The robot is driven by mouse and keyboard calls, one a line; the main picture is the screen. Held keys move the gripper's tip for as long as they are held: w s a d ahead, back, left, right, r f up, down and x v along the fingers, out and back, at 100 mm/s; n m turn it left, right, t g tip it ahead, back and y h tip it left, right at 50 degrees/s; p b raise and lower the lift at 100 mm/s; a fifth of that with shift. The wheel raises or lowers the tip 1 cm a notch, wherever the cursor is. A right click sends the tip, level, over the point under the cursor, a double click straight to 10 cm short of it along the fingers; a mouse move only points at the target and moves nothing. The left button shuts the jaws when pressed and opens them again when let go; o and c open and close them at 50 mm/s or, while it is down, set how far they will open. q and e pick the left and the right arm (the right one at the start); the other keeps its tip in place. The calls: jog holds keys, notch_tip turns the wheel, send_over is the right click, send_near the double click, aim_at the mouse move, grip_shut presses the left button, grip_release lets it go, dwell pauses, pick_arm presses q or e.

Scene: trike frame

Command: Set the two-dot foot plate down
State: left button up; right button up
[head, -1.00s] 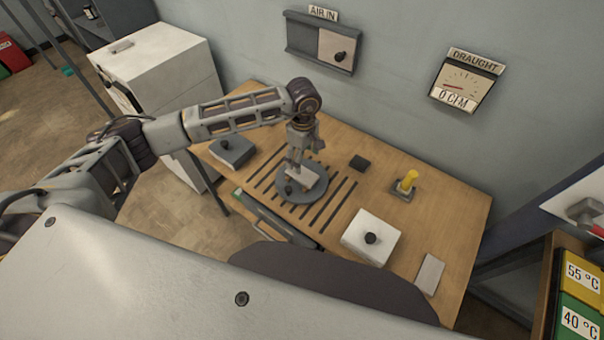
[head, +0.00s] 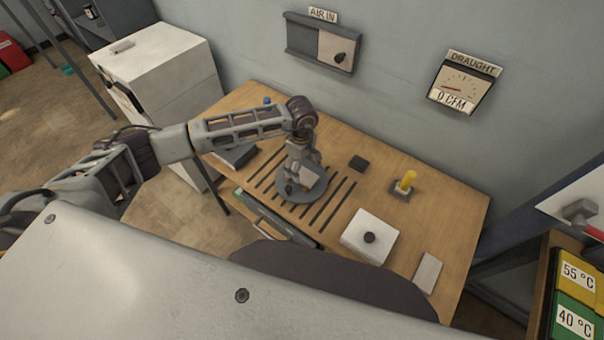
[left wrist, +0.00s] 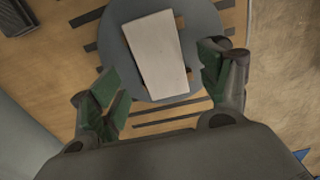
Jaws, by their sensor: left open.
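A pale rectangular plate (left wrist: 155,52) lies on a round grey disc (left wrist: 205,18) in the left wrist view. I cannot make out any dots on it. The disc (head: 312,194) sits on the slotted part of the wooden table in the head view, where my gripper largely hides the plate. My left gripper (head: 298,176) is directly over the disc. In the left wrist view the left gripper (left wrist: 160,66) is open, with green-padded fingers on either side of the plate and visible gaps to it. My right gripper is not in view.
On the wooden table (head: 450,205) stand a white box with a black knob (head: 366,236), a yellow peg on a base (head: 406,182), a small dark block (head: 358,163) and a pale flat slab (head: 428,272). A grey box (head: 236,156) is partly behind my left arm.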

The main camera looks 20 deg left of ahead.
aim_at(301, 173)
pick_arm(q)
jog(key=shift+a+f+p, duration=0.1)
jog(key=shift+f+p, duration=0.25)
jog(key=shift+f, duration=1.2)
jog(key=shift+c, duration=0.3)
jog(key=c, duration=1.3)
jog(key=shift+c, duration=0.2)
jog(key=shift+r, duration=0.15)
notch_tip(301, 173, up, 10)
jog(key=b, duration=0.2)
